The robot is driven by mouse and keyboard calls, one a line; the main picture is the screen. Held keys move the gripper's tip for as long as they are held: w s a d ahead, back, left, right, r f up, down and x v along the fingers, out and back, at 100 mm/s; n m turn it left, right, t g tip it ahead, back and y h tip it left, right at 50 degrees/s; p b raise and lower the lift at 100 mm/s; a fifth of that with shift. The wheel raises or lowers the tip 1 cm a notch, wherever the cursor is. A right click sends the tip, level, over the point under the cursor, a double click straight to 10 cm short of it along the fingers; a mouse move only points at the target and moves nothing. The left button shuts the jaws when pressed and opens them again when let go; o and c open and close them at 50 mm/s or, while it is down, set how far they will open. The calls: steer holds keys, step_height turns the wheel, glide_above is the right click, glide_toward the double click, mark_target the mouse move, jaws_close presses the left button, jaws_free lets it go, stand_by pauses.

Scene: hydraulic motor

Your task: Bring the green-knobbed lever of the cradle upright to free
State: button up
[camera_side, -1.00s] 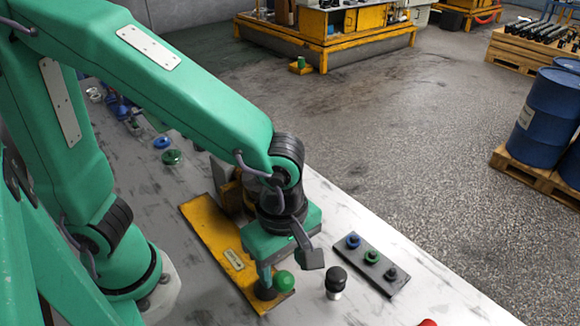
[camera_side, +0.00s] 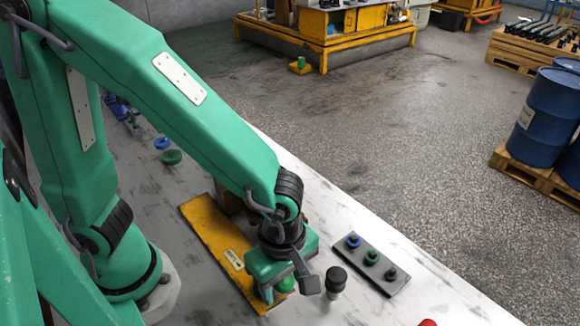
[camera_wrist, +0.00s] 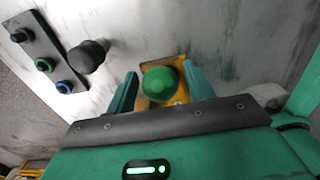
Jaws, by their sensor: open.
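The yellow cradle base (camera_side: 213,232) lies on the white bench. Its lever has a round green knob (camera_side: 286,284), near the front end of the base. The knob also shows in the wrist view (camera_wrist: 160,84), above the yellow part. My gripper (camera_side: 277,291) is low at the knob, and one finger partly hides it in the side view. In the wrist view my open fingers (camera_wrist: 161,90) stand on either side of the knob, with gaps to it. The lever's shaft and its tilt are hidden behind my gripper and the knob.
A black-knobbed peg (camera_side: 336,280) stands close to the right of my gripper. A dark plate (camera_side: 371,265) with blue, green and black knobs lies beyond it. A red object (camera_side: 428,322) is at the bottom edge. The bench's right edge is bare.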

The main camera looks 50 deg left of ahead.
steer(key=c, duration=0.6)
steer(key=shift+c, duration=0.2)
steer(key=shift+o, duration=0.2)
steer(key=shift+a+r, duration=0.3)
steer(key=shift+a, duration=0.15)
steer(key=shift+c, duration=0.2)
steer(key=shift+a+r, duration=0.2)
steer(key=shift+a, duration=0.3)
steer(key=shift+a+r, duration=0.15)
steer(key=shift+a, duration=0.35)
